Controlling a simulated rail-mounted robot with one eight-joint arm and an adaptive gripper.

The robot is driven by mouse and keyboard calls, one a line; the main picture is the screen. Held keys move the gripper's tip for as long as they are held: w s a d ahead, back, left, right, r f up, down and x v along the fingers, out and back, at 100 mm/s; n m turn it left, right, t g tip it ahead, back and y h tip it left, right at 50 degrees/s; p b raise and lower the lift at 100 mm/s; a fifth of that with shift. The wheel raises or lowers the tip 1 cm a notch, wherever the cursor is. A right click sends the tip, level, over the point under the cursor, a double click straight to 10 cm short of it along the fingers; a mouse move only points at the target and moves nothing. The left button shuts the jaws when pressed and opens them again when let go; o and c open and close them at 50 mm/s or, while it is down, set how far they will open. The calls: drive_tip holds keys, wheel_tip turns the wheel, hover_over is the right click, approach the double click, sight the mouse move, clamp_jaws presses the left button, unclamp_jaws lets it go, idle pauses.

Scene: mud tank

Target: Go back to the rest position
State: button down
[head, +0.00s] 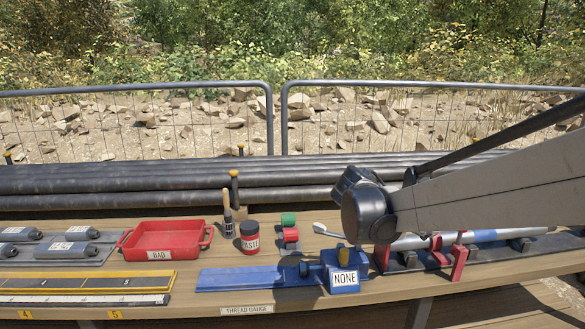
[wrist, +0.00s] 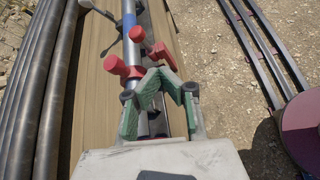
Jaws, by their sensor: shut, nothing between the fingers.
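My gripper (wrist: 164,82) shows in the wrist view with green-lined fingers drawn together, nothing held. It is over the bench, close to a grey tube (wrist: 130,22) and red clamp parts (wrist: 116,65). I cannot tell its exact height above them. In the head view my arm comes in from the right across the bench, and its dark joint hides part of the rack behind. My fingers cannot be made out there.
On the bench are a red BAD tray (head: 146,239), a PASTE pot (head: 249,238), a blue NONE gauge block (head: 343,281), and a tube (head: 484,236) in a rack with red clamps (head: 460,262). Dark pipes (head: 110,178) lie behind, before a mesh fence (head: 140,120).

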drive_tip(key=s+a+m+t+y+p, duration=0.2)
drive_tip(key=s+a+m+y, duration=0.3)
drive_tip(key=s+m, duration=0.3)
drive_tip(key=s+a+m+t+y+p, duration=0.2)
drive_tip(key=s+a+m+y, duration=0.4)
drive_tip(key=s, duration=0.9)
drive_tip(key=shift+s+a+m+t+p, duration=0.4)
drive_tip(key=shift+a+m+t, duration=0.1)
drive_tip(key=shift+a+m, duration=0.65)
drive_tip(key=shift+d, duration=0.1)
